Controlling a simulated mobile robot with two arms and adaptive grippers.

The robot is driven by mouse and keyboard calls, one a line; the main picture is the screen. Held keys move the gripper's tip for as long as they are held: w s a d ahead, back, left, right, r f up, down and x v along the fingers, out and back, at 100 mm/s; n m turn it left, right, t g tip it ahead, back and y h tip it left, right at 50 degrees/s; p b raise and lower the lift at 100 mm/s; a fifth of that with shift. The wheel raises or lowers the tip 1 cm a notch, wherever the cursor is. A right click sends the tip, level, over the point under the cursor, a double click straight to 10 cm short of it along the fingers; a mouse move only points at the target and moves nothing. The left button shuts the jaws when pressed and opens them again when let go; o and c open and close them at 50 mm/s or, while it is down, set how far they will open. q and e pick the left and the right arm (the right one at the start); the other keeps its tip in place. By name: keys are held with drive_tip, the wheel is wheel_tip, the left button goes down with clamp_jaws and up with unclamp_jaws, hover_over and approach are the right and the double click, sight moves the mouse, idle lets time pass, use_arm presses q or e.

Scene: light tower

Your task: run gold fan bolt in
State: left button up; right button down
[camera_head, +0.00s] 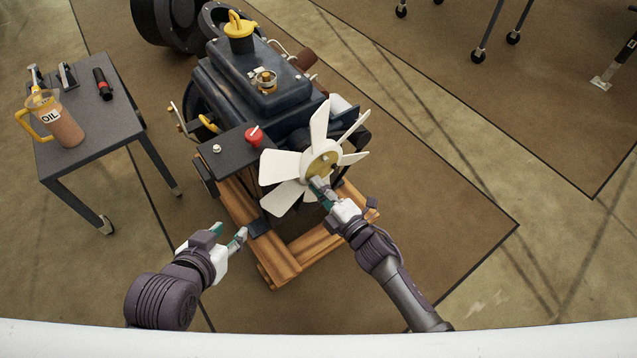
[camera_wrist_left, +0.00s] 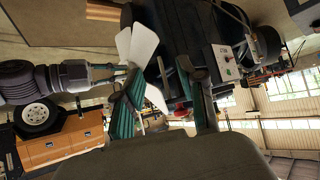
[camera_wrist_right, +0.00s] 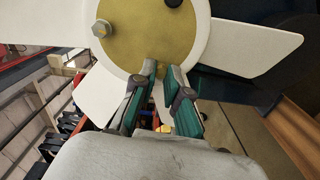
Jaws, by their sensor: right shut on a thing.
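The white fan (camera_head: 285,165) with a gold hub (camera_head: 322,163) sits on the front of the engine. My right gripper (camera_head: 316,184) is shut at the lower part of the hub; its fingertips (camera_wrist_right: 160,72) lie against the gold face in the right wrist view. The gold fan bolt is at the fingertips, mostly hidden by them and hard to tell from the hub. A grey hex-headed bolt (camera_wrist_right: 101,28) is seated on the hub's left side. My left gripper (camera_head: 228,233) is open and empty, left of the wooden stand; its spread fingers (camera_wrist_left: 165,105) show in the left wrist view.
The dark engine (camera_head: 250,85) rests on a wooden stand (camera_head: 312,248). A red knob (camera_head: 254,136) stands on the box beside the fan. A grey cart (camera_head: 90,128) at left holds an oil jug (camera_head: 60,122) and a flashlight (camera_head: 102,84).

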use_arm(q)
drive_tip(key=s+a+f+g+p, duration=0.1)
drive_tip(key=s+g+p, duration=0.1)
drive_tip(key=s, duration=0.3)
drive_tip(key=s+a+f+g+y+p, duration=0.1)
drive_tip(key=s+a+f+g+p, duration=0.1)
drive_tip(key=s+g, duration=0.2)
drive_tip(key=shift+s+a+f+y, duration=0.15)
drive_tip(key=shift+s+f+y, duration=0.15)
drive_tip(key=shift+s, duration=0.15)
use_arm(e)
drive_tip(key=shift+s+d+f+m, duration=0.1)
drive_tip(key=shift+m, duration=3.55)
drive_tip(key=shift+d+f+m, duration=0.1)
drive_tip(key=shift+f+m, duration=0.05)
drive_tip(key=shift+m, duration=3.55)
drive_tip(key=shift+s+f+m, duration=0.1)
drive_tip(key=shift+m, duration=3.55)
use_arm(q)
drive_tip(key=shift+s+g, duration=0.2)
drive_tip(key=shift+g, duration=0.1)
use_arm(e)
drive_tip(key=c, duration=1.3)
unclamp_jaws()
drive_tip(key=shift+c, duration=0.2)
drive_tip(key=shift+o, duration=0.8)
drive_tip(key=shift+w+r, duration=0.15)
drive_tip(key=shift+r, duration=0.1)
